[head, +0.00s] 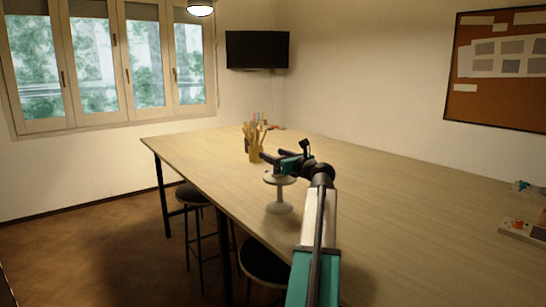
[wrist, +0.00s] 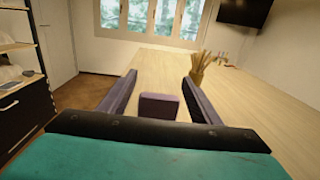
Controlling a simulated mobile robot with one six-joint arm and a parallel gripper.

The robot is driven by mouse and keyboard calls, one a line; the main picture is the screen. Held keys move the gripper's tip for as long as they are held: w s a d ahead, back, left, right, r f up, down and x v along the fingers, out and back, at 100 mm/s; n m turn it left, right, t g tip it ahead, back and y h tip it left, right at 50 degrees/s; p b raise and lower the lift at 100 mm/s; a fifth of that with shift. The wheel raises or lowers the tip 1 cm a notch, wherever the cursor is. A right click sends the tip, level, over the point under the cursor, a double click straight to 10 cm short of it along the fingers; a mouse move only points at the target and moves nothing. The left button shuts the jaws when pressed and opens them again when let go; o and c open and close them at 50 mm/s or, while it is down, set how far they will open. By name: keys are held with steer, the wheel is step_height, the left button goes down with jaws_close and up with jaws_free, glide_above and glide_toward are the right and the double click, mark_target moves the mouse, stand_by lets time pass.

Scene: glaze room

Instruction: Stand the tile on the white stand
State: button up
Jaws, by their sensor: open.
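The white stand (head: 279,196) is upright on the wooden table, with a round top and a round foot. My gripper (head: 268,158) is just above and over the stand's top in the head view. In the wrist view my gripper (wrist: 160,82) is open, its two dark mauve fingers apart. A small dark mauve block (wrist: 158,107) shows between the fingers, low near the palm. I cannot tell if it is the tile or part of my gripper. The stand is hidden in the wrist view. No other tile is clearly seen at the stand.
Small decorated pieces (head: 520,228) lie at the table's right edge. Dark stools (head: 262,262) stand along its left side. The wooden table (head: 400,210) is clear between.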

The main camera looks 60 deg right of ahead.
steer(key=v, duration=1.1)
steer(key=shift+s, duration=0.15)
steer(key=shift+a, duration=0.1)
stand_by(0.4)
